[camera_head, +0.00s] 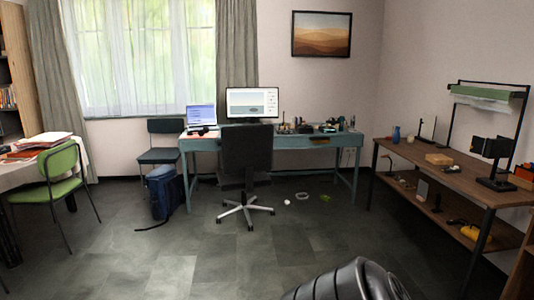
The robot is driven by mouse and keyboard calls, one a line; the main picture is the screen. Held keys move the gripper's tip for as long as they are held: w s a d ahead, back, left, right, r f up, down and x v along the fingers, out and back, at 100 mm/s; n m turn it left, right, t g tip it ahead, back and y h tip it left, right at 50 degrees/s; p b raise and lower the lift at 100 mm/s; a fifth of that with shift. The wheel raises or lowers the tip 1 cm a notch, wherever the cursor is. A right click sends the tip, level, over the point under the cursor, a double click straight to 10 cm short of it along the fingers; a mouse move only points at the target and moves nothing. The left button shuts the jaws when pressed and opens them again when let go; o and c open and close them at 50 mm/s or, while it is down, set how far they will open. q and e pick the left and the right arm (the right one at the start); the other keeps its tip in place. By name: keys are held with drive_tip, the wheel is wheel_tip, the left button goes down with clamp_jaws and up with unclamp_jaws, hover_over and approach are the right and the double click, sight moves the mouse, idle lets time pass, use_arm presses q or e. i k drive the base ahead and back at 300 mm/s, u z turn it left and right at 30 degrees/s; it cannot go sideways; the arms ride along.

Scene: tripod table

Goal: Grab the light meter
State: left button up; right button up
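I cannot make out a light meter for certain at this distance. Several small items stand on the teal desk (205,145) at the back and on the wooden workbench (410,152) at the right, too small to name surely. Neither of my grippers shows in the head view. A dark ribbed part at the bottom edge, right of the middle, looks like part of my own arm. No tripod can be picked out clearly.
A black office chair (246,150) stands before the desk, a blue backpack (164,192) to its left. A green chair (62,160) stands at the left table. Small items lie on the floor under the desk. The middle floor (180,250) is clear.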

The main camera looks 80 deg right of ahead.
sight(455, 169)
drive_tip(key=z, duration=2.9)
drive_tip(key=i, duration=2.4)
drive_tip(key=u, duration=0.2)
drive_tip(key=i, duration=2.35)
drive_tip(key=z, duration=0.7)
drive_tip(key=i, duration=1.5)
drive_tip(key=z, duration=1.2)
